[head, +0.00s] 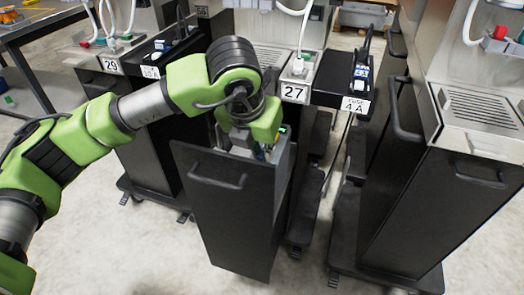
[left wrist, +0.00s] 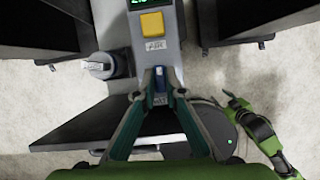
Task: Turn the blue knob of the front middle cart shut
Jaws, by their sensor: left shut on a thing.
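The front middle cart (head: 225,205) is a dark unit with a handle on its front panel. My left gripper (head: 262,150) reaches down onto its grey top from behind that panel. In the head view the arm hides the knob. A green and black arm end shows small at the right of the left wrist view; its finger state is unclear.
A yellow button (left wrist: 152,22) sits above the label, and a grey fitting with a white tag (left wrist: 97,68) stands to the left. Unit 27 (head: 294,93) is behind the cart, and another dark cart (head: 425,205) stands to the right. Pale floor shows between them.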

